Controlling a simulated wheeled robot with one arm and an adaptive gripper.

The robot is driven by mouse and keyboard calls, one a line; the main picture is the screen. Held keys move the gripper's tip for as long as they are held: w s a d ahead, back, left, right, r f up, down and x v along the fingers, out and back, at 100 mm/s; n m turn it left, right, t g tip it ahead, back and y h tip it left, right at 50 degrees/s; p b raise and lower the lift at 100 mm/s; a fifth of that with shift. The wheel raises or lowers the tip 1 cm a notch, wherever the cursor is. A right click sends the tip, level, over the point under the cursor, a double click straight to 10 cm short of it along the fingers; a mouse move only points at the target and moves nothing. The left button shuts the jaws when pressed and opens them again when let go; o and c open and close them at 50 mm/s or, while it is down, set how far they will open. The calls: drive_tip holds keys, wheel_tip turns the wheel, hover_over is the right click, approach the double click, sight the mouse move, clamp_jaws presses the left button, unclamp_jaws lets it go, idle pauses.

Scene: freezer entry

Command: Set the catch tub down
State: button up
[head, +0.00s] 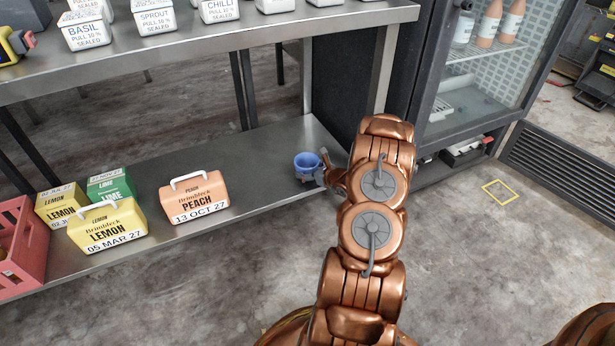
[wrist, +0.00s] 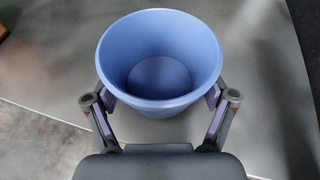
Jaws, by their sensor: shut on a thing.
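The catch tub is a small round blue tub (head: 307,161), upright and empty, at the right part of the low steel shelf. In the wrist view the tub (wrist: 160,60) sits between the two fingers of my gripper (wrist: 161,108), whose pads press on its near sides. My gripper (head: 319,172) is shut on the tub in the head view, reaching in from the right. The tub appears at or just above the shelf surface; I cannot tell whether its base touches.
On the low shelf (head: 262,215) stand a peach box (head: 194,199), lemon boxes (head: 108,226), a green lime box (head: 111,186) and a red crate (head: 22,245). The shelf between the peach box and the tub is clear. An upper steel shelf (head: 210,43) overhangs behind. A glass-door cabinet (head: 480,75) stands at right.

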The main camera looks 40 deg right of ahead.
drive_tip(key=shift+f, duration=1)
drive_tip(key=shift+a+f, duration=0.1)
drive_tip(key=shift+f, duration=0.05)
drive_tip(key=o, duration=0.8)
drive_tip(key=shift+c, duration=0.2)
